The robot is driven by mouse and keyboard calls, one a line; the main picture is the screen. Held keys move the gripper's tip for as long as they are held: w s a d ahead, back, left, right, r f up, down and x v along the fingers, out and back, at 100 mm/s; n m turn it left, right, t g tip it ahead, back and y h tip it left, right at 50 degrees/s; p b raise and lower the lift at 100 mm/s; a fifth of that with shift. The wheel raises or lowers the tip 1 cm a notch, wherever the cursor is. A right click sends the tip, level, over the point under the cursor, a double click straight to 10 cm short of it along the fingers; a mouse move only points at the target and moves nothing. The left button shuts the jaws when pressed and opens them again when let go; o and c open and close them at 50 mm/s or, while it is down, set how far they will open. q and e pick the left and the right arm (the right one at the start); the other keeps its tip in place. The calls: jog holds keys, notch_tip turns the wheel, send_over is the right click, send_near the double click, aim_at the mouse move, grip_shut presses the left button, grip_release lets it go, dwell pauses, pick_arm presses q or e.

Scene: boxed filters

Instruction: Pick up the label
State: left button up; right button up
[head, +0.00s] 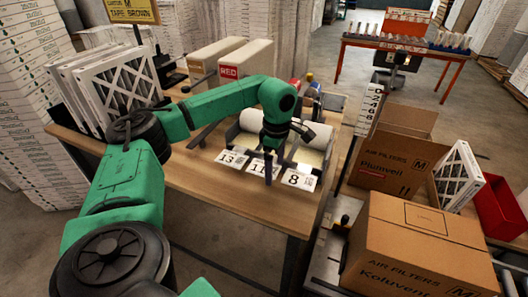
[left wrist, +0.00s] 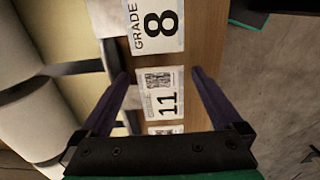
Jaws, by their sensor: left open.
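Three white labels lie in a row near the front edge of the wooden table: one marked 13 (head: 231,158), one marked 11 (head: 257,169) and one marked 8 (head: 298,180). My left gripper (head: 270,168) is open and points down over the label marked 11, partly covering it. In the left wrist view my left gripper's fingers (left wrist: 158,78) stand apart on either side of the label marked 11 (left wrist: 160,98), with nothing between them at their tips. The label marked 8 (left wrist: 156,24) reads "GRADE 8" there. I cannot tell whether the fingers touch the table. My right gripper is out of view.
Label rolls (head: 298,128) stand right behind the labels. Pleated filters (head: 115,85) stand at the table's left, with a box marked RED (head: 245,67) farther back. Cardboard boxes (head: 425,245) are at the right. The table's front (head: 225,190) is clear.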

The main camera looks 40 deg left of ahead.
pick_arm(q)
jog(key=c, duration=1)
jog(key=shift+o, duration=0.2)
